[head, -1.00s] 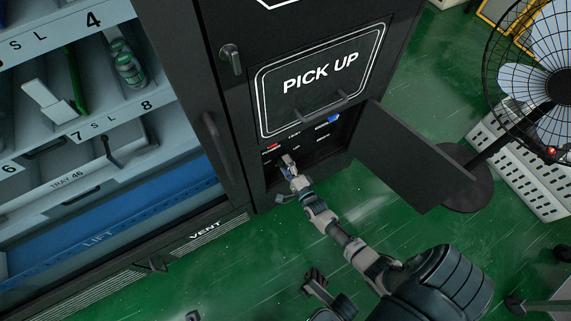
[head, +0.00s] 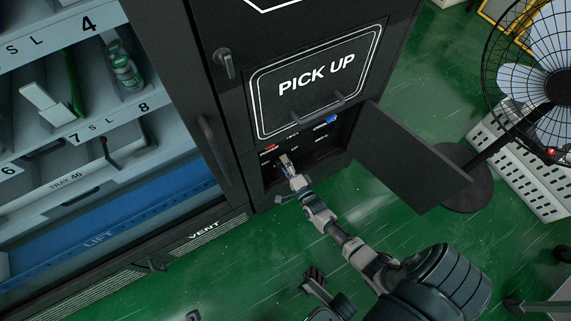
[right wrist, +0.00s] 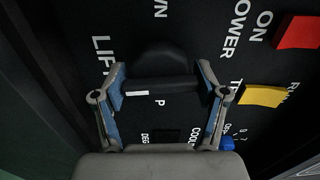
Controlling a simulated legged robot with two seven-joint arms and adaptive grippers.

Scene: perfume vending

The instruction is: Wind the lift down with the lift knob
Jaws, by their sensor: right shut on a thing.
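The lift knob (right wrist: 158,82), a black bar on a round base, sits on the dark control panel beside the white LIFT lettering in the right wrist view. The bar has a small white mark near its left end. My right gripper (right wrist: 162,92) is shut on the bar, one finger at each end. In the head view my right gripper (head: 286,161) reaches into the open compartment under the PICK UP hatch, and the knob is hidden there. The blue lift (head: 130,218) is low in the cabinet at left, below tray 46.
The open compartment door (head: 410,158) stands just right of my right arm. A red switch (right wrist: 298,33), a yellow switch (right wrist: 263,95) and a blue switch (right wrist: 227,143) are right of the knob. A fan (head: 545,75) stands at right. The green floor in front is mostly clear.

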